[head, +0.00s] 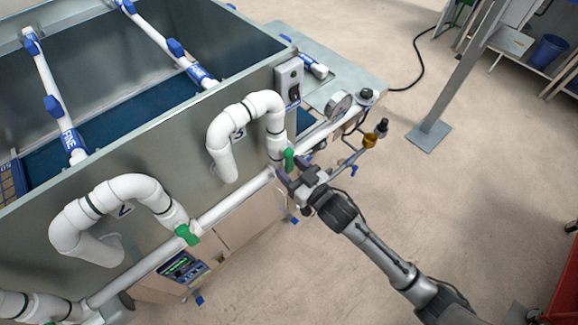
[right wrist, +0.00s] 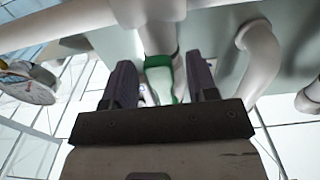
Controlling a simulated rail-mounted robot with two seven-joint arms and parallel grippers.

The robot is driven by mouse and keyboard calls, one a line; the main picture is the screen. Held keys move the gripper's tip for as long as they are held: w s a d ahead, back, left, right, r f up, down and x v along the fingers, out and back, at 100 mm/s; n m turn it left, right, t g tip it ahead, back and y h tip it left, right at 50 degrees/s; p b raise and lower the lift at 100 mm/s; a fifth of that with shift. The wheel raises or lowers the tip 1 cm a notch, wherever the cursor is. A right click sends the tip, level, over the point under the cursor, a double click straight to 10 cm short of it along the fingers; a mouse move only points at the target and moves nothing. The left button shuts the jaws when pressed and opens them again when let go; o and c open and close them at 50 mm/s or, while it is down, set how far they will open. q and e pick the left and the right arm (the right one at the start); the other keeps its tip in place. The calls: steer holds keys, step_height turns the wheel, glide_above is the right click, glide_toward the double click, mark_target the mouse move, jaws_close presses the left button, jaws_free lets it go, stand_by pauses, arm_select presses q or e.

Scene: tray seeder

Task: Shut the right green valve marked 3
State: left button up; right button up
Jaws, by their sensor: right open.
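The green valve marked 3 (head: 289,159) is on the white pipe at the right, below a bent pipe with the mark 3 beside it. In the right wrist view its green handle (right wrist: 159,78) shows between my fingers. My right gripper (head: 287,178) is open, with one finger to each side of the handle. I cannot tell whether the fingers touch it. Another green valve (head: 187,235) is on the same pipe run further left, near the mark 2. My left gripper is not in view.
A long white pipe (head: 235,200) runs along the grey tank wall (head: 170,165). A pressure gauge (head: 339,104) and an amber-bowled fitting (head: 370,140) stand right of the valve. A small display panel (head: 181,267) sits below the pipe. The floor at the right is mostly clear around a grey post (head: 455,85).

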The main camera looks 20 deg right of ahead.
steer(key=shift+w+a, duration=0.15)
steer(key=shift+w, duration=0.25)
steer(key=shift+c, duration=0.3)
jaws_close()
